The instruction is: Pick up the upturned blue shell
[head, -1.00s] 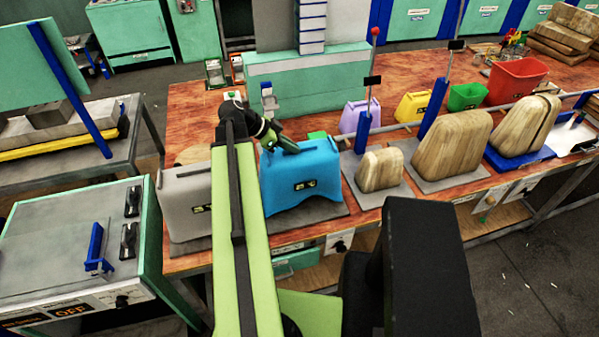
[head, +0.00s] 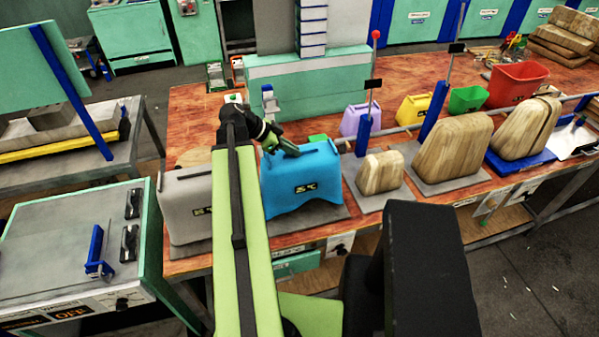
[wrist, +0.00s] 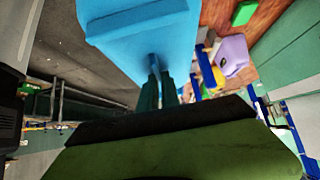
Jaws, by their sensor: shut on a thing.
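The blue shell (head: 305,185) sits upside down on a grey plate at the front of the wooden bench, with a small label on its front. My gripper (head: 290,150) is at the shell's top, near its left end. In the wrist view my gripper's fingers (wrist: 159,72) are close together and shut on the raised part of the blue shell (wrist: 150,38). The exact contact between the fingertips and the shell is partly hidden.
A grey shell (head: 187,205) stands close on the left. Wooden forms (head: 380,172) stand on plates to the right, with a blue upright post (head: 363,135) between. Purple (head: 354,120), yellow (head: 412,109), green (head: 467,98) and red (head: 517,82) shells are farther back.

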